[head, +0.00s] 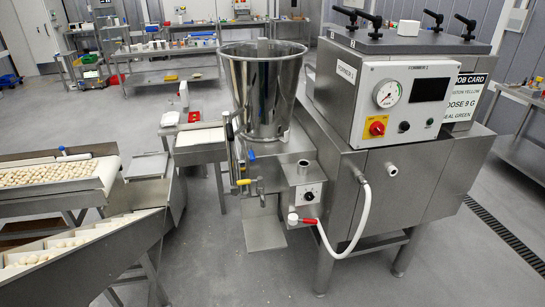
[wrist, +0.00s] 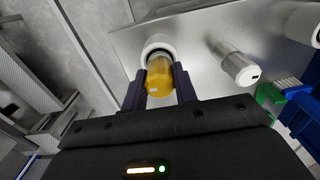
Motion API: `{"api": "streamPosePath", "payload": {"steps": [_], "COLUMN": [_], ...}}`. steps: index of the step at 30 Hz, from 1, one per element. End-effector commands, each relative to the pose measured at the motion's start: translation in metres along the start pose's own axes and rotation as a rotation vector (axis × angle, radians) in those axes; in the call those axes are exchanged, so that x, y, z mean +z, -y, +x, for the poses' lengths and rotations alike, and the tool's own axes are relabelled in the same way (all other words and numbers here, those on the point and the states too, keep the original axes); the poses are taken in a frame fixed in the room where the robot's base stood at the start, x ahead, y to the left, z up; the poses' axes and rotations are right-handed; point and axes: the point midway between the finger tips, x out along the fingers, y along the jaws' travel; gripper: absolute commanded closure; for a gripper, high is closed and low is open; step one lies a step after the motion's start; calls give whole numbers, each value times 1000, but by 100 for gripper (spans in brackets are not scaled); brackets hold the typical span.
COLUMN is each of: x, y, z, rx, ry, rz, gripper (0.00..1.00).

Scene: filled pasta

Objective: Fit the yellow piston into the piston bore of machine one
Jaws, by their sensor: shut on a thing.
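In the wrist view, my gripper (wrist: 160,80) is shut on the yellow piston (wrist: 158,82), with one dark finger on each side. The piston's far end meets or overlaps a white ring (wrist: 158,48) at a metal surface; I cannot tell whether it sits inside it. Machine one (head: 395,110), labelled FORMER 1, stands right of centre in the head view. My gripper is not visible in the head view.
A metal cylinder (wrist: 238,68) stands on the same surface in the wrist view, beside green (wrist: 270,97) and blue (wrist: 305,115) items. In the head view, a steel hopper (head: 263,90), a white hose (head: 360,220) and pasta conveyors (head: 85,195) surround the machine. The front floor is clear.

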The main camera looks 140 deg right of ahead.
Motion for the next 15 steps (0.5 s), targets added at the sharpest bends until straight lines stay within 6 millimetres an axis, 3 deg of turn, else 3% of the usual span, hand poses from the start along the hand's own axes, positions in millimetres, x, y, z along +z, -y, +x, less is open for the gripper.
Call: {"api": "streamPosePath", "payload": {"steps": [15], "x": [0], "y": [0], "z": [-19], "rx": [0], "ry": [0], "rz": [1], "gripper": [95]}}
